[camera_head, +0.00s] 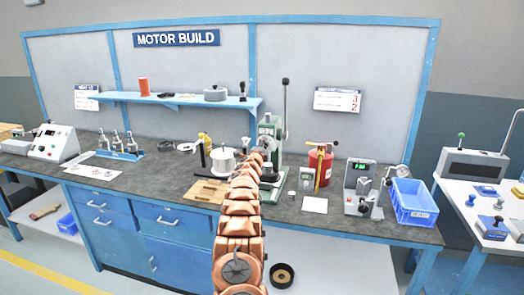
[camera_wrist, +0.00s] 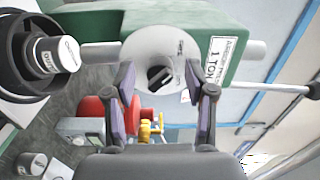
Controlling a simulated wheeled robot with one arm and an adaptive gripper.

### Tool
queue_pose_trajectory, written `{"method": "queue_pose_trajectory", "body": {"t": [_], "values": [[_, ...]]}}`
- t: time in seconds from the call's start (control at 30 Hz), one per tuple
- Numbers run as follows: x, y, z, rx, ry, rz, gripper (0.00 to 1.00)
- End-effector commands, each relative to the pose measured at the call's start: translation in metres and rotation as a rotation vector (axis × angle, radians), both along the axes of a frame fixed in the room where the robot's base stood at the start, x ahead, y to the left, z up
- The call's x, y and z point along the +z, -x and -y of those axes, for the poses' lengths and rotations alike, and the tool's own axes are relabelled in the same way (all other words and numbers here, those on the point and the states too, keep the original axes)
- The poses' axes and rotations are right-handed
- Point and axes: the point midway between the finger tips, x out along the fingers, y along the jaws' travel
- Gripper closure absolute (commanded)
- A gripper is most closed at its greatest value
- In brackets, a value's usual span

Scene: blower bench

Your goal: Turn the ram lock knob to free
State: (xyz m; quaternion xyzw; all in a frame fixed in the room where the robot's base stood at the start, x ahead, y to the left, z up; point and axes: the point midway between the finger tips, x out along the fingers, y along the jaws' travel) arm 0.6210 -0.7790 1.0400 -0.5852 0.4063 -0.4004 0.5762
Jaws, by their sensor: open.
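The green arbor press (camera_head: 279,126) stands on the bench behind my arm; its body (camera_wrist: 100,22) with a "1 TON" label fills the top of the wrist view. A pale round face (camera_wrist: 140,47) is on the press, with a small black bar at its centre that looks like the ram lock knob (camera_wrist: 160,76). Its markings are too small to read. My gripper (camera_wrist: 166,84) is open, one finger on each side of the knob, with no visible contact. My arm hides the gripper and knob in the head view.
The press lever (camera_head: 285,95) rises at the back. A red can (camera_head: 318,168) and a grey gauge unit (camera_head: 361,184) stand right of the press. A white pot (camera_head: 223,158) stands left. A blue bin (camera_head: 412,203) sits at the bench's right end.

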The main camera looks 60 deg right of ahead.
Motion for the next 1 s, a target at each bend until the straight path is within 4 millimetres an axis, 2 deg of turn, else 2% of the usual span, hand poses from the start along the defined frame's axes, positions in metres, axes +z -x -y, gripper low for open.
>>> {"method": "queue_pose_trajectory", "body": {"t": [1.0], "values": [[0.001,0.011,-0.038,0.002,0.002,0.001,0.45]]}}
